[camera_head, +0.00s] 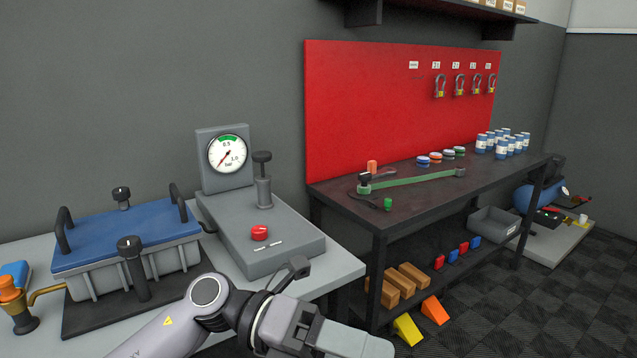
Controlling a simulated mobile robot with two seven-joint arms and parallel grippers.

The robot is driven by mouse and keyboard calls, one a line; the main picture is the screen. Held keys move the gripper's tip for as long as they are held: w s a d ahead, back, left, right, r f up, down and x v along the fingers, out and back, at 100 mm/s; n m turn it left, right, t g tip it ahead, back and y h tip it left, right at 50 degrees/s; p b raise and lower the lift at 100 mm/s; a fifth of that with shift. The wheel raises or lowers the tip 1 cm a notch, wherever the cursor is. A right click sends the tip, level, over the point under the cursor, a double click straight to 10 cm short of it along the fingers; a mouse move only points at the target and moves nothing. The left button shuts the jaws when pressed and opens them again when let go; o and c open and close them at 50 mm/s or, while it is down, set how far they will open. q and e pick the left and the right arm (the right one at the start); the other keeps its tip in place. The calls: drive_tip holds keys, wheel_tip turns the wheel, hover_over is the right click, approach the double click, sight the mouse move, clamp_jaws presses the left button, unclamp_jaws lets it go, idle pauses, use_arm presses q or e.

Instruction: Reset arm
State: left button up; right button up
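My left arm (210,300) comes in at the lower left and reaches right across the front of the grey bench. Its grey end, my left gripper (352,341), is at the bottom edge, in front of the bench's right corner. The fingers cannot be made out clearly, so I cannot tell whether it is open or shut. No held thing shows. My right gripper is not in view.
A pressure gauge unit (226,160) with a red button (260,232) and a blue-lidded box (125,238) stand on the grey bench (337,262). The dark workbench (420,205) holds cans and a green-handled tool. Orange (434,310) and yellow wedges (407,329) lie below.

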use_arm(q)
drive_tip(key=w+a+r+n+t+h+p, duration=0.2)
drive_tip(key=w+a+n+t+h, duration=0.15)
drive_tip(key=n+t+h, duration=0.6)
drive_tip(key=w+a+f+n+t+y+p, duration=0.15)
drive_tip(key=a+f+n+t+y, duration=0.4)
drive_tip(key=n, duration=0.55)
drive_tip(key=w+a+f+n+t+y, duration=0.35)
drive_tip(key=n+t+y, duration=0.35)
drive_tip(key=n+t, duration=0.25)
drive_tip(key=s+a+f+n+g+y, duration=0.2)
drive_tip(key=s+a+f+n+y, duration=0.1)
drive_tip(key=f, duration=0.4)
drive_tip(key=s+a+f+n+g+y+p, duration=0.1)
drive_tip(key=s+a+f+n+g+y, duration=0.2)
drive_tip(key=s+f, duration=0.4)
drive_tip(key=s+a+f+n+g+y, duration=0.3)
drive_tip(key=s+a+f+n+y, duration=0.2)
drive_tip(key=s+a+f+n, duration=0.1)
wheel_tip(320, 180, down, 2)
drive_tip(key=shift+a+f+n+p, duration=0.15)
drive_tip(key=shift+a+n+p, duration=0.15)
drive_tip(key=shift+n, duration=0.2)
drive_tip(key=shift+o, duration=0.4)
